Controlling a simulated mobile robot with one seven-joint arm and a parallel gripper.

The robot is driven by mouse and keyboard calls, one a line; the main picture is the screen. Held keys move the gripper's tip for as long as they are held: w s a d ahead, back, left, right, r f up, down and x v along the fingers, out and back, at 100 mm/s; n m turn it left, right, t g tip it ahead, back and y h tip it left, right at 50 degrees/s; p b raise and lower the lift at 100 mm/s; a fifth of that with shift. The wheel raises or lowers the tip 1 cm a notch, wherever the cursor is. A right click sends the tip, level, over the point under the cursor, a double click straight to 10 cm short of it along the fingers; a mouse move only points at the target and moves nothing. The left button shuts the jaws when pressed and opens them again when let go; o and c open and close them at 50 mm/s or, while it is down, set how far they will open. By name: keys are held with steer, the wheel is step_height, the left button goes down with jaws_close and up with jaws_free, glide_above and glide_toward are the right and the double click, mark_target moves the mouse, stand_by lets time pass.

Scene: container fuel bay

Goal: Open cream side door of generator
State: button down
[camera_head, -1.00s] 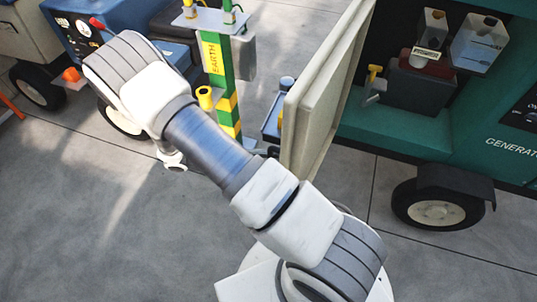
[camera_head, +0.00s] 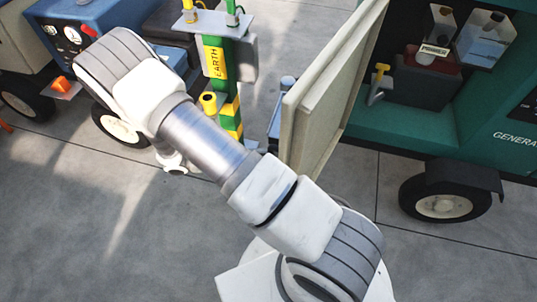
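The cream side door (camera_head: 335,90) stands swung out from the green generator (camera_head: 455,140), seen nearly edge-on. The generator's compartment behind it is open to view, with a dark battery-like box (camera_head: 425,80), a yellow-handled part (camera_head: 380,78) and clear bottles (camera_head: 484,40) inside. My arm reaches from the bottom right up to the upper left, passing in front of the door's lower left edge. I cannot tell whether the arm touches the door.
A green and yellow earth post (camera_head: 216,75) stands left of the door. A blue wheeled machine (camera_head: 85,30) is at the upper left. The generator's wheel (camera_head: 442,200) stands at the right. Grey floor (camera_head: 60,220) is clear at the lower left.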

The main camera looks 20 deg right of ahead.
steer(key=shift+w+d, duration=0.1)
steer(key=shift+w, duration=0.2)
steer(key=c, duration=0.8)
jaws_free()
steer(key=shift+d, duration=0.1)
steer(key=shift+c, duration=0.2)
steer(key=shift+a, duration=0.2)
steer(key=b+v, duration=0.1)
steer(key=v, duration=1.6)
steer(key=shift+w+a, duration=0.15)
steer(key=shift+a, duration=0.05)
